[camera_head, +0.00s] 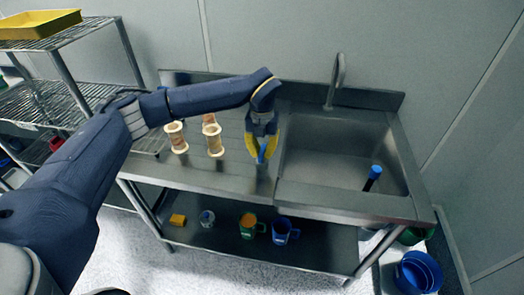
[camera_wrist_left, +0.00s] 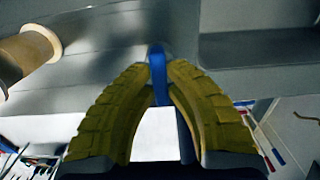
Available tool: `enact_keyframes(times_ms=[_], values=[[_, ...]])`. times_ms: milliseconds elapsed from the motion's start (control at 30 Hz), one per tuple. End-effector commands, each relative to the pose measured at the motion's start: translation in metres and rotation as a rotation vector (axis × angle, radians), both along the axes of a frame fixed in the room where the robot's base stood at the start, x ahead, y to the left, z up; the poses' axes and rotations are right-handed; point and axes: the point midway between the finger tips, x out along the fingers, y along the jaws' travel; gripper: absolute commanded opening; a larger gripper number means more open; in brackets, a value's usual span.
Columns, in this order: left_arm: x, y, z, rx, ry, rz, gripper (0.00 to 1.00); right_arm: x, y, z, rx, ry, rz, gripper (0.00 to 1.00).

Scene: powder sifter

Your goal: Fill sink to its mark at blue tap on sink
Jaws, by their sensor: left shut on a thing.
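The steel sink (camera_head: 318,190) is set in the right half of the counter, with a curved spout (camera_head: 336,82) at its back edge. No water stream shows at the spout, and I cannot tell a water level or mark. A dark cylinder with a blue top (camera_head: 373,175) stands in the basin at the right. My left gripper (camera_head: 262,154) is above the counter left of the basin, its yellow fingers shut on a narrow blue piece. That piece looks like the blue tap handle (camera_wrist_left: 158,72) in the left wrist view; its base is hidden. My right gripper is not in view.
Several pale spool-shaped cylinders (camera_head: 215,141) stand on the counter left of my gripper. Below, the shelf (camera_head: 320,250) holds an orange mug (camera_head: 248,227), a blue mug (camera_head: 281,232) and small items.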

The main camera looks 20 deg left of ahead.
Motion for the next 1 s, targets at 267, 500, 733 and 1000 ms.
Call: enact_keyframes(times_ms=[267, 500, 733, 1000], values=[[0.0002, 0.0002, 0.0001, 0.001, -0.001, -0.016, 0.0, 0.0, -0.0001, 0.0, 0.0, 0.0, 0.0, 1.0], [0.0006, 0.0007, 0.0004, 0.002, -0.002, -0.131, 0.0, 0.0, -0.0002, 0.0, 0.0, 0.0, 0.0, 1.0], [0.0004, 0.0007, 0.0001, 0.002, -0.001, -0.333, 0.0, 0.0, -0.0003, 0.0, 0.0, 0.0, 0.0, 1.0], [0.0004, 0.0006, 0.0, 0.003, -0.001, -0.591, 0.0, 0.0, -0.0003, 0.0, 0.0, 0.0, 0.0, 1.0]])
